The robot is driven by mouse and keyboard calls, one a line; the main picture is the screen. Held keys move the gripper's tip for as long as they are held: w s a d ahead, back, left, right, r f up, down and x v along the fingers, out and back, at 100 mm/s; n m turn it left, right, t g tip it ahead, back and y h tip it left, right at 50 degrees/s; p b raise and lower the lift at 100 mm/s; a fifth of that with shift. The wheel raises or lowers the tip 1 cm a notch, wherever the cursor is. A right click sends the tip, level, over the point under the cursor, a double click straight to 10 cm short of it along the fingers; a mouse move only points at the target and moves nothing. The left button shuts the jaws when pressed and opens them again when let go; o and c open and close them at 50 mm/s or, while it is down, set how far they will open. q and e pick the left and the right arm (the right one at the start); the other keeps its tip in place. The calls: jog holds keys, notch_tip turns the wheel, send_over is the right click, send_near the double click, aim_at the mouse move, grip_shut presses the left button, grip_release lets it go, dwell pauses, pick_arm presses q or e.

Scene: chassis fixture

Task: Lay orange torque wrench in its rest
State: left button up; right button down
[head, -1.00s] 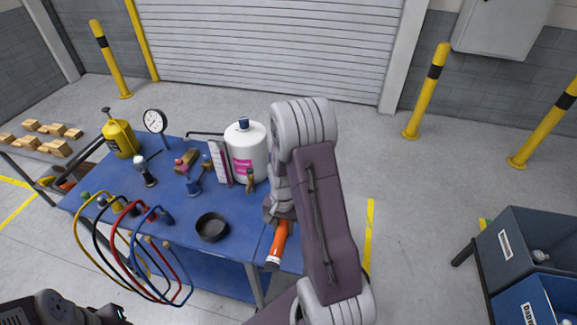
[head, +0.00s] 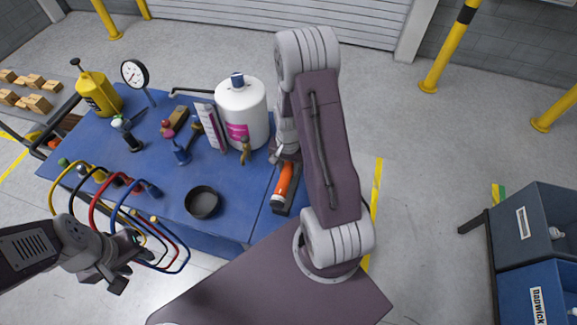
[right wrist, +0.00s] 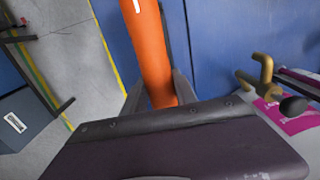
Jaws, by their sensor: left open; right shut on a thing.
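The orange torque wrench (head: 284,181) is at the right end of the blue table, its pale end toward me. My right gripper is shut on it; in the right wrist view the orange shaft (right wrist: 150,50) runs between the fingers (right wrist: 160,92). In the head view this gripper (head: 286,152) is partly hidden by my arm. A dark grey piece (head: 294,207), perhaps the rest, shows beneath and beside the wrench's near end. I cannot tell whether the wrench touches it. My left gripper (head: 122,277) is open and empty, in front of the table's left part.
A white jug (head: 240,112) stands close left of my right gripper. A black round dish (head: 202,202) sits near the front edge. Coloured hoses (head: 115,215) loop over the front left. Blue bins (head: 535,240) stand at the right beyond open floor.

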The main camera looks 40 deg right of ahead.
jog(key=shift+w+d+f+b, duration=0.1)
jog(key=shift+w+f+b, duration=0.05)
jog(key=shift+f+b, duration=1.2)
notch_tip(320, 180, down, 2)
jog(key=shift+f+b, duration=0.2)
jog(key=shift+b, duration=0.6)
jog(key=shift+r, duration=0.1)
jog(key=shift+s+a+r+p, duration=0.15)
jog(key=shift+s+a+p, duration=0.3)
jog(key=shift+a, duration=0.1)
